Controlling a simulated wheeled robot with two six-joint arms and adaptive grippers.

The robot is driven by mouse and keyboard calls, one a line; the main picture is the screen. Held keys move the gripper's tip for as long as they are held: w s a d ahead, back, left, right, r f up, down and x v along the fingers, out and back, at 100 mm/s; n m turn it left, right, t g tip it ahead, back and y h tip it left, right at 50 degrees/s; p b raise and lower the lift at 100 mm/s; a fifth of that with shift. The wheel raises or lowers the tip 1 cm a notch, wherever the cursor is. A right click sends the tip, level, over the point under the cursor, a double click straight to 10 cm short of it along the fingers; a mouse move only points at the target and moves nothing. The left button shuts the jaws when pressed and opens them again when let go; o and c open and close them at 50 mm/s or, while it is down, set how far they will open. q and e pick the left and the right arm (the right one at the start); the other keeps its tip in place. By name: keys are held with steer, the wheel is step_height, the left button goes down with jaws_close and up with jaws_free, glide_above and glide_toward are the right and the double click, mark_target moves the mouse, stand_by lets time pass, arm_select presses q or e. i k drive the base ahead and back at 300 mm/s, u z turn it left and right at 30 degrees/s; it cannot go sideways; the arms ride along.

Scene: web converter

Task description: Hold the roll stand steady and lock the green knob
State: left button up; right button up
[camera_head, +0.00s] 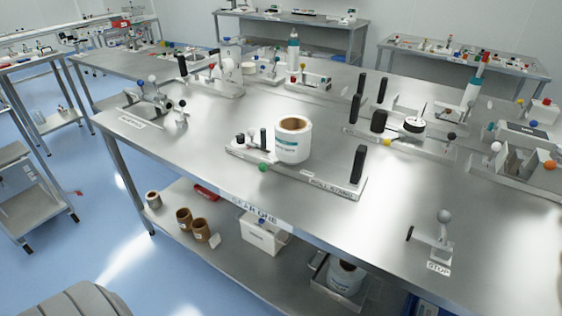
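The roll stand (335,187) is a long flat metal base on the near part of the steel table, with a label along its front edge. A white roll (292,143) with a brown core stands upright on it. The green knob (263,167) is at the stand's front edge, left of the roll. Whether the knob is locked cannot be told. A black post (357,164) rises at the stand's right end, and smaller black parts stand at its left end. Neither of my grippers is in view.
The steel table (300,228) has bare room in front and to the right of the stand. A grey ball-topped lever (443,217) stands near a STOP label at the front right. Other fixtures with posts and coloured knobs stand farther back. A lower shelf holds rolls and boxes.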

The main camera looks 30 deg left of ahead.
mark_target(262, 167)
steer(key=z, duration=0.35)
steer(key=k, duration=0.25)
steer(key=u, duration=1.1)
steer(key=i, duration=1.1)
steer(key=u, duration=0.05)
steer(key=k, duration=0.5)
